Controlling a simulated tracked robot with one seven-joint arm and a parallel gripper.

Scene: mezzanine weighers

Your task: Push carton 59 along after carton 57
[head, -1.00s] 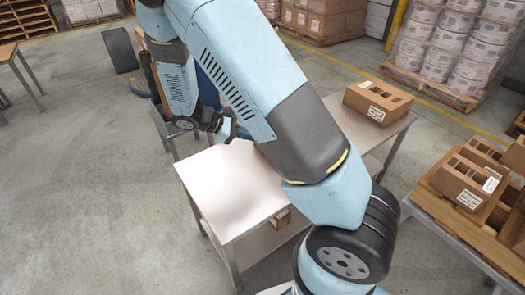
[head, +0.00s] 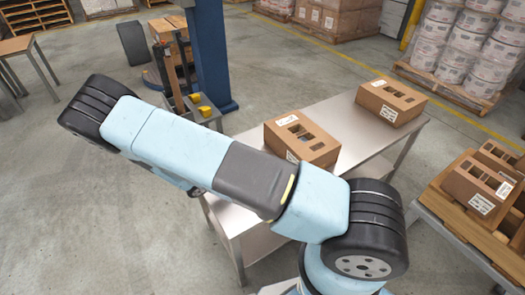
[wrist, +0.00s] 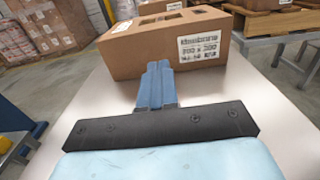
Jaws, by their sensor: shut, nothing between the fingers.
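Two brown cartons stand on the pale table (head: 350,142). One carton (head: 302,138) is near the table's middle, partly behind my arm. The other carton (head: 392,102) stands at the far right end, with a clear gap between them. I cannot read 57 or 59 on either; by position the nearer looks like carton 59. In the wrist view a carton (wrist: 165,45) with a white label fills the space ahead. My gripper (wrist: 158,68) is shut and empty, its blue fingertips close against the carton's face. I cannot tell whether they touch. My arm hides the gripper in the head view.
A wooden pallet (head: 448,205) with more cartons stands on a stand at the right. Wrapped drums (head: 465,45) are behind. A blue post (head: 212,60) and a small stand with yellow parts (head: 203,108) are beyond the table's left end.

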